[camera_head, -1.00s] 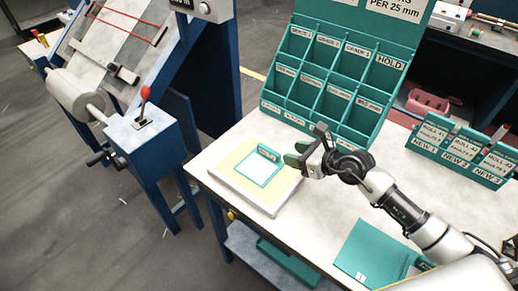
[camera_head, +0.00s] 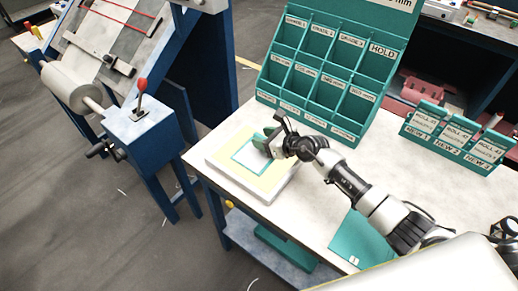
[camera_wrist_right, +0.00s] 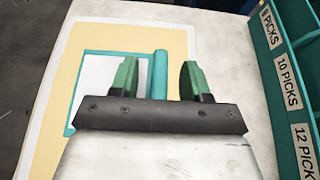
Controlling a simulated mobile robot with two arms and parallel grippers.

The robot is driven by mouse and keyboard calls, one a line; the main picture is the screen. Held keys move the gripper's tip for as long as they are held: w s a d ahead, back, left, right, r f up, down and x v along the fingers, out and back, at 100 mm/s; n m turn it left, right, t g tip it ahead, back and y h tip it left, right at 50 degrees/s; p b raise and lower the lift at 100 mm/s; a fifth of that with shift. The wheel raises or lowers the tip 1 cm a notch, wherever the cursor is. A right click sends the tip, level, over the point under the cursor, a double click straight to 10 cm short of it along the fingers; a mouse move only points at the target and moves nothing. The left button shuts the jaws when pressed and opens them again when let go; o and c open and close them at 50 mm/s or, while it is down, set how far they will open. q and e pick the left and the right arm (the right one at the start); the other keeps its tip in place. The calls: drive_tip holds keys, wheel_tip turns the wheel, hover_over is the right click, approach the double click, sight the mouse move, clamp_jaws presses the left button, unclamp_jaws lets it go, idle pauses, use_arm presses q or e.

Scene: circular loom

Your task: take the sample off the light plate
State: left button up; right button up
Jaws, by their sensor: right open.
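The light plate (camera_head: 223,165) is a white slab with a pale yellow top at the table's left front. The sample (camera_head: 247,156) lies on it, a white sheet in a teal frame. It also shows in the right wrist view (camera_wrist_right: 98,78), with a raised teal tab (camera_wrist_right: 159,72) along its right side. My right gripper (camera_head: 272,137) is over the plate's right part, open. In the wrist view its green fingertips (camera_wrist_right: 157,80) stand on either side of the tab, with a visible gap. The gripper hides the tab's lower end. My left gripper is not in view.
A teal sorting rack (camera_head: 320,75) with labelled pockets stands behind the plate. Teal roll holders (camera_head: 458,138) are at the right back. A teal folder-like sheet (camera_head: 360,240) lies at the front. A blue loom frame with a red-knobbed lever (camera_head: 141,90) stands left, across a gap.

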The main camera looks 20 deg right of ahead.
clamp_jaws()
drive_tip(key=shift+r, duration=0.1)
